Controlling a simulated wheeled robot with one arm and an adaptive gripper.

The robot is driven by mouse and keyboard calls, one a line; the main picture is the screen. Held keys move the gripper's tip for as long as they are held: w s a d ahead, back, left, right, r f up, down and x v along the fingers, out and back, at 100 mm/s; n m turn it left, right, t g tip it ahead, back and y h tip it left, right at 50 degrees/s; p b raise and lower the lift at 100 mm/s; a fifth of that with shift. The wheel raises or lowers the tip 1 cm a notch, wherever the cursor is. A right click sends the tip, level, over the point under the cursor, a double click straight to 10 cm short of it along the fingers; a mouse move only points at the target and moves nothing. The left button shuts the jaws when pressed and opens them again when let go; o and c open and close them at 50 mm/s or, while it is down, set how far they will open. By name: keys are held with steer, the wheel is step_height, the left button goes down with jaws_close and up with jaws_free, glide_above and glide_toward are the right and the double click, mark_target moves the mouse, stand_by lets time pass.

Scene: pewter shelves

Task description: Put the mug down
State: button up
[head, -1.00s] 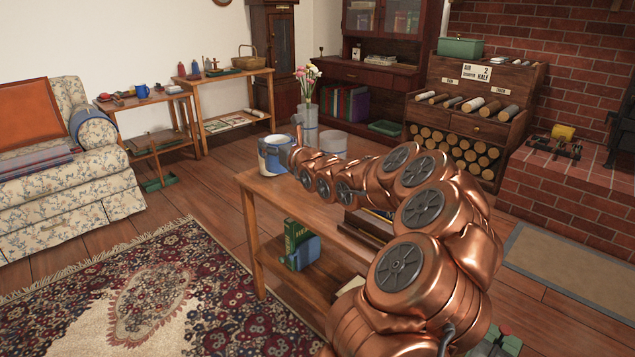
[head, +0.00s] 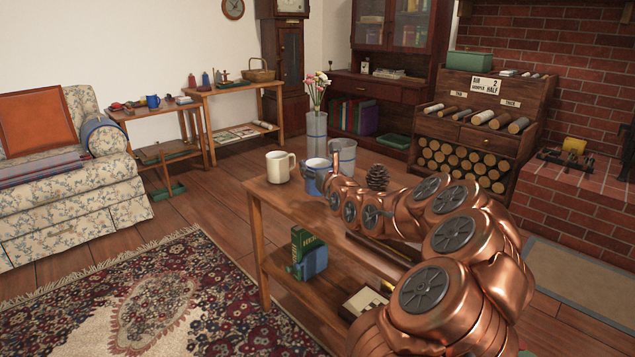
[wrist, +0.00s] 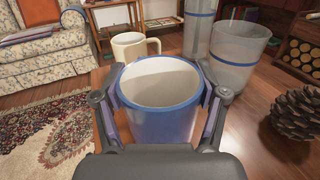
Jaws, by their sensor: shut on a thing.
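A blue mug with a pale inside (wrist: 160,118) is between the two fingers of my gripper (wrist: 161,88). The fingers are shut on it from both sides, and it looks upright. In the head view the blue mug (head: 312,180) is over the left end of the wooden table (head: 272,203), partly hidden by my arm. I cannot tell whether its base touches the tabletop. A cream mug (head: 279,167) stands on the table just left of it; in the wrist view the cream mug (wrist: 130,46) is just beyond the blue one.
A clear glass (head: 343,155) and a tall vase of flowers (head: 317,132) stand behind the blue mug. A pinecone (head: 377,177) sits to its right. The lower shelf holds a green book (head: 307,243). Bare tabletop shows at the table's front left.

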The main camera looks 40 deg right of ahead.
step_height(320, 180, down, 4)
steer(key=shift+r+b, duration=0.1)
steer(key=shift+b, duration=0.5)
steer(key=shift+r, duration=0.1)
steer(key=o, duration=1.4)
